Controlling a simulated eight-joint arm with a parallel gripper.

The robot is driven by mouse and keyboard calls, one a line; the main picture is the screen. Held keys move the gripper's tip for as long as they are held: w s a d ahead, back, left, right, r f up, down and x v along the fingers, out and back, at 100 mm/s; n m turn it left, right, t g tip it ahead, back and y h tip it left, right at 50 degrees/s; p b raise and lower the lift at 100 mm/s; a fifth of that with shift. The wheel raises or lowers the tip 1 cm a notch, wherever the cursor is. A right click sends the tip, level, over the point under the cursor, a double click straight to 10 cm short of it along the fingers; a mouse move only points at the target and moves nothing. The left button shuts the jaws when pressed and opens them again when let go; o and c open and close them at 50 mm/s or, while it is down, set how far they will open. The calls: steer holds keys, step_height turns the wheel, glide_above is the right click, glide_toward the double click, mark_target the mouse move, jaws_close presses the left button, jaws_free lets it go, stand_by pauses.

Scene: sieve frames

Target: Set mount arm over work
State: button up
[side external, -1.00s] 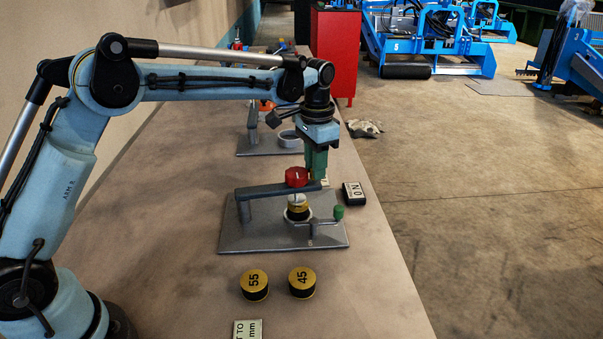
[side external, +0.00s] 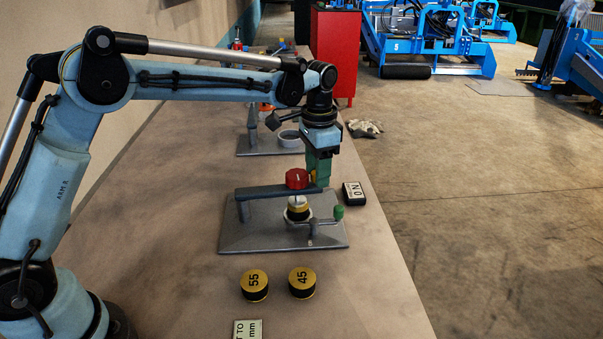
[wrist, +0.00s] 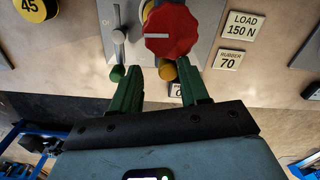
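The mount arm (side external: 262,192) is a grey bar on a post above a grey base plate (side external: 240,236). A red knob (side external: 297,178) sits on the bar; it is large in the wrist view (wrist: 171,30). The bar's right end lies above the work, a stack (side external: 298,210) with yellow, white and black parts. A yellow knob (wrist: 167,70) stands at the bar's end. My gripper (side external: 319,178) is down at that end. In the wrist view its green fingers (wrist: 159,72) are apart on either side of the yellow knob, with a clear gap on the left.
A lever with a green knob (side external: 339,212) stands at the plate's right. Pucks marked 55 (side external: 254,285) and 45 (side external: 302,283) lie in front. A black block (side external: 353,194) is right of the plate. Label plates (wrist: 241,25) lie nearby. Another fixture (side external: 262,146) stands behind.

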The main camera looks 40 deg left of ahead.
steer(key=shift+s+a, duration=0.1)
steer(key=shift+a, duration=0.1)
step_height(320, 180, up, 12)
steer(key=shift+d, duration=0.15)
stand_by(0.5)
steer(key=s+a+n+t, duration=0.3)
steer(key=s+t, duration=0.1)
steer(key=s, duration=0.6)
steer(key=s+a+f+n+t, duration=0.2)
steer(key=s+f+t, duration=0.1)
steer(key=s+f, duration=0.5)
steer(key=s, duration=0.2)
steer(key=shift+s+a+f+n, duration=0.25)
steer(key=shift+s+n, duration=0.1)
steer(key=shift+n, duration=0.05)
